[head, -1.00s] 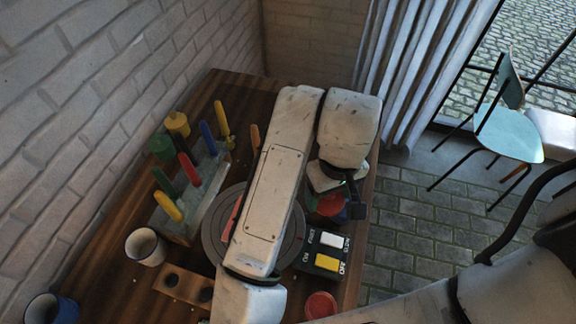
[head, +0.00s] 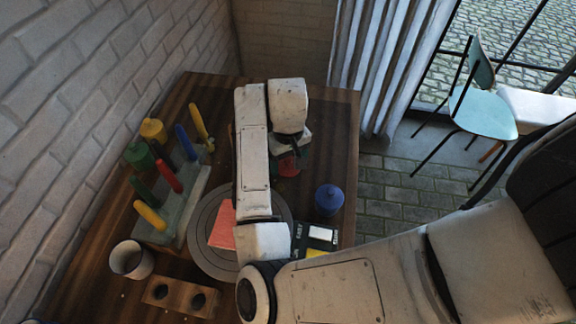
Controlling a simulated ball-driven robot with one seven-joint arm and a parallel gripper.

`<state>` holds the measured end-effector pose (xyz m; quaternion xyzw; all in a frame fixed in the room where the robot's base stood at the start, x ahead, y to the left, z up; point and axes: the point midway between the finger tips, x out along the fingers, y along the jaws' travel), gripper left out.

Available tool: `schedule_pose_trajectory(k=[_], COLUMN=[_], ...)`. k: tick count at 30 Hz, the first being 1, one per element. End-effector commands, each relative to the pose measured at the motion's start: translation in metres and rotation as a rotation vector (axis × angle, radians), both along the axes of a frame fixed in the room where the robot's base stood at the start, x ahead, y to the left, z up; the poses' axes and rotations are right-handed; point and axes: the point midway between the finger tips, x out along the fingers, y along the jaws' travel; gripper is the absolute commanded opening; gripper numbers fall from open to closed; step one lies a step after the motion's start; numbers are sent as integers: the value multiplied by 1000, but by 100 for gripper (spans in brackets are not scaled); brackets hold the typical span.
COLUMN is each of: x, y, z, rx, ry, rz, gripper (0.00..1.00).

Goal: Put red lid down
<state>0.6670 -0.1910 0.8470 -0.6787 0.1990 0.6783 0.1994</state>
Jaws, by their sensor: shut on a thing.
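My gripper (head: 289,158) is over the far right part of the wooden table, shut on a red thing that I take to be the red lid (head: 289,167). The lid is partly covered by my gripper, and I cannot tell whether its underside touches the table. A blue pot (head: 329,199) stands to the right and nearer, apart from my gripper.
A grey turntable (head: 205,243) with a pink-red piece (head: 223,228) lies under my arm. Left stand a rack of coloured markers (head: 182,214), yellow (head: 153,130) and green (head: 138,154) pots, a white cup (head: 132,260) and a holed wooden block (head: 180,296). The far table is clear.

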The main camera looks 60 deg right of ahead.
Motion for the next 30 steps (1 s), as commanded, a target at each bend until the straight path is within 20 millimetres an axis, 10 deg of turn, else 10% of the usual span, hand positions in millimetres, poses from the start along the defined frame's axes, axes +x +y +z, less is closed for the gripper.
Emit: schedule_pose_trajectory(k=[19,20,30], x=[0,0,0], y=[0,-1,0], z=[-35,-35,-34], rx=[-1,-1,-1], ry=[1,1,1], rz=[1,1,1], gripper=[44,75,99])
